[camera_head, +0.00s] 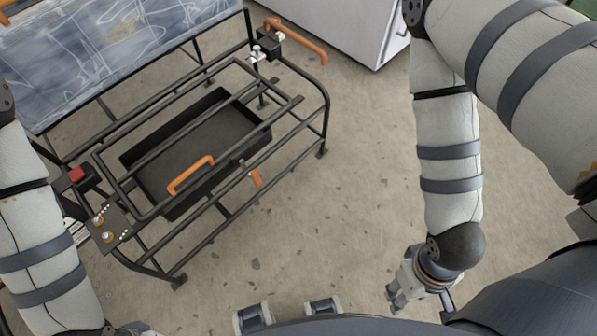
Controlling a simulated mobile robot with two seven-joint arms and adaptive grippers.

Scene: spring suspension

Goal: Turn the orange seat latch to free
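A black tray (195,150) lies inside the frame's bars. A panel with knobs (107,227) and a red block (76,174) are at the frame's left. A blue patterned board (110,50) stands behind, and a white cabinet (365,30) at the back. Floor right of the frame is clear.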

